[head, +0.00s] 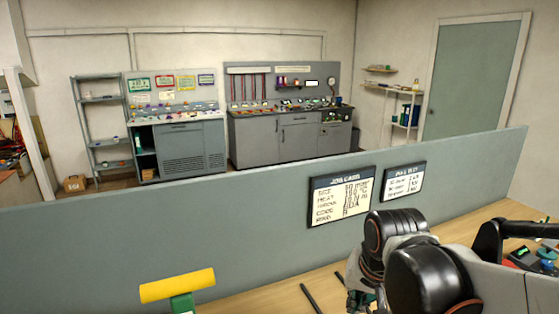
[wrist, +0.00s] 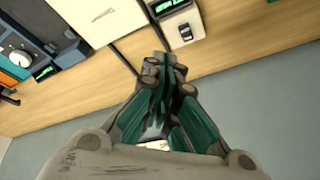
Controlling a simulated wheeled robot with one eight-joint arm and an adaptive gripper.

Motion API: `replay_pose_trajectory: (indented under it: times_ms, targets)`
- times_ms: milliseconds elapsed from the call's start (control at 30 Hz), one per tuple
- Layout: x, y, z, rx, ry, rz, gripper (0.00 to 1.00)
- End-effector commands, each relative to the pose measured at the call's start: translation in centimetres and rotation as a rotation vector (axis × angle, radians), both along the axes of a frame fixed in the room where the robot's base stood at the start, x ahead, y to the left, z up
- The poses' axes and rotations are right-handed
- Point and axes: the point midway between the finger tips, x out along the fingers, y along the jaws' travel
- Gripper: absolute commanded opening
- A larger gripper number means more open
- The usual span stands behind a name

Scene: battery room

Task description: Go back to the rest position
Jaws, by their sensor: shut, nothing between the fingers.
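My gripper (wrist: 165,65) shows in the wrist view with its green-padded fingers drawn together and nothing held between them. It hangs over the wooden bench (wrist: 235,65), its tips near a dark rod or cable. In the head view my arm enters at the lower right, and the gripper (head: 362,300) is mostly hidden behind it at the lower edge. How far the tips are above the bench I cannot tell.
A grey-green partition (head: 240,227) with two cards, one headed JOB CARD (head: 341,195), runs behind the bench. A yellow cylinder (head: 178,285) on a green stand is at the front left. A device with a green display (wrist: 168,7) lies near the fingertips.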

Motion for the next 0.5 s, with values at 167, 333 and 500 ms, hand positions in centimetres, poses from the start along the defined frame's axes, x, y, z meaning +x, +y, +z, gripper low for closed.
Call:
replay_pose_trajectory:
  times_ms: [167, 333, 500]
  targets:
    - [-2.6, -1.2, 0.4, -0.027, -0.066, 0.059, 0.0]
    - [-4.8, -2.1, 0.5, -0.059, -0.129, 0.114, 0.0]
    - [-7.0, -3.0, 0.2, -0.097, -0.19, 0.167, 0.0]
